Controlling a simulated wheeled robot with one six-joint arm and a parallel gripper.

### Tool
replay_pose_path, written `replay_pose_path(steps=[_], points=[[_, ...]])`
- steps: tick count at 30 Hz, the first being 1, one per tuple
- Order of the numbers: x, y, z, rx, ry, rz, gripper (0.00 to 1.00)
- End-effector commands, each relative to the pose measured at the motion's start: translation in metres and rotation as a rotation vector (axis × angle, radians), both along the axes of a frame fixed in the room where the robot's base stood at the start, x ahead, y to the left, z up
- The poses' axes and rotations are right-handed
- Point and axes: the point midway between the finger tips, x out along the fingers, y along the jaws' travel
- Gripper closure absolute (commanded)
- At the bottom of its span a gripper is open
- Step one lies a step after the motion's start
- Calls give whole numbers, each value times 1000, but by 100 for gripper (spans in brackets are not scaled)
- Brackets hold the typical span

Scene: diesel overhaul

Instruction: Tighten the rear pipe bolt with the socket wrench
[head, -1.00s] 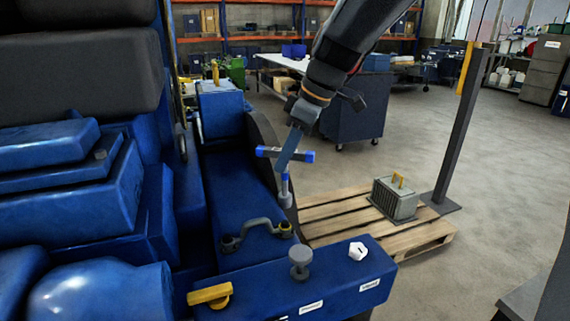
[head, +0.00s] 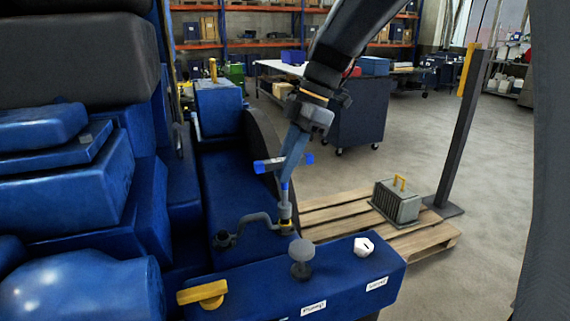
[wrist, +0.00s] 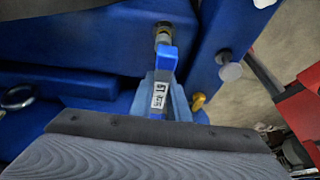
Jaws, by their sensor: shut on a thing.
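My gripper (head: 297,150) is shut on the blue-handled socket wrench (head: 268,165). The wrench's socket (head: 285,209) points down over the right end of the curved grey pipe (head: 256,218), where a brass-coloured fitting shows. Whether the socket is fully seated on the bolt I cannot tell. The bolt itself is hidden by the socket.
A grey knob (head: 301,252), a yellow handle (head: 202,294) and a white hex piece (head: 364,247) sit on the blue front ledge (head: 330,285). A wooden pallet (head: 432,243) with a grey box (head: 396,203) stands to the right. Open floor lies beyond.

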Motion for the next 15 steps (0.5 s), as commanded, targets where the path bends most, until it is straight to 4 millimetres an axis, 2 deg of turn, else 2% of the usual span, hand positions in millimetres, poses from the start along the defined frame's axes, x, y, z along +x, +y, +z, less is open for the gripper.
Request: replay_pose_path(steps=[7, 15], points=[[0, 0, -2, 0, -1, -1, 100], [0, 0, -16, 0, -1, -1, 100]])
